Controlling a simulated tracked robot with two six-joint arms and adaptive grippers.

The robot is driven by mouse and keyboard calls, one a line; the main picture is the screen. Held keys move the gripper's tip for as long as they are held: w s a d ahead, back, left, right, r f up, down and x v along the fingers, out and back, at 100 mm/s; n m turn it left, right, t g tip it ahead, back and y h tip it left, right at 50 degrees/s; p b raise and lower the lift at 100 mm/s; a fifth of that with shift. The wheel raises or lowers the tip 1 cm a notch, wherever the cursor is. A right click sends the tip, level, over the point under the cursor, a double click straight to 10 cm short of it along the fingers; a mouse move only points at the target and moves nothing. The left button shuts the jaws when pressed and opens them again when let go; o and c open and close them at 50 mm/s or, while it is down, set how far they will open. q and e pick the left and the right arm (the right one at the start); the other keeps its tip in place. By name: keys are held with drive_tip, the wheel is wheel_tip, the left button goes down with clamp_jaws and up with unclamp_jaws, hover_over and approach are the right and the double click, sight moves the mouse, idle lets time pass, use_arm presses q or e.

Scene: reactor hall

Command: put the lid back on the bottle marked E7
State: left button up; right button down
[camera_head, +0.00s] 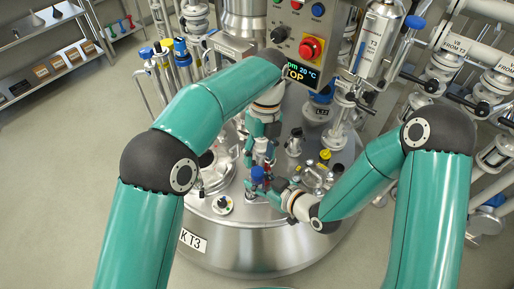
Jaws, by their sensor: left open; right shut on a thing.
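My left gripper (262,157) reaches down from above over the middle of the steel vessel top and is open. My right gripper (258,186) comes in from the right, just below it, and is shut on a small blue-topped thing (258,173). I cannot tell whether this is the bottle, its lid or both. The fingers of both grippers are close together and partly hide it. No E7 marking can be read, and no separate lid can be made out.
The round vessel top (265,235) carries fittings, valves and a yellow-topped part (324,155) close to my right gripper. A control box (310,40) with a red button stands behind. Pipes crowd the right. Shelves (50,50) stand at far left, with clear floor before them.

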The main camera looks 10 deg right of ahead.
use_arm(q)
drive_tip(key=n, duration=0.6)
drive_tip(key=shift+w+d+f+n, duration=0.1)
drive_tip(key=shift+d+f+n, duration=0.05)
drive_tip(key=shift+f+n, duration=0.2)
drive_tip(key=n, duration=0.4)
drive_tip(key=shift+f, duration=0.15)
drive_tip(key=n, duration=0.6)
drive_tip(key=shift+t, duration=0.4)
drive_tip(key=n, duration=0.4)
drive_tip(key=shift+d+n, duration=0.1)
drive_tip(key=shift+n, duration=0.15)
drive_tip(key=n, duration=0.8)
drive_tip(key=shift+t+h, duration=0.3)
drive_tip(key=n, duration=0.4)
drive_tip(key=shift+r, duration=0.3)
drive_tip(key=n, duration=0.4)
drive_tip(key=shift+r, duration=0.3)
drive_tip(key=shift+s+a+r+n+t, duration=0.2)
drive_tip(key=shift+s+n+t, duration=0.1)
drive_tip(key=shift+n, duration=0.5)
drive_tip(key=shift+s+a+r+n, duration=0.1)
drive_tip(key=shift+r+n, duration=0.2)
drive_tip(key=shift+n, duration=0.2)
drive_tip(key=shift+s+a+r+t+h, duration=0.15)
drive_tip(key=shift+s+r, duration=0.05)
drive_tip(key=shift+r, duration=0.4)
drive_tip(key=shift+s+a+r+t+h, duration=0.1)
drive_tip(key=shift+s+r+t+h, duration=0.05)
drive_tip(key=shift+r, duration=0.4)
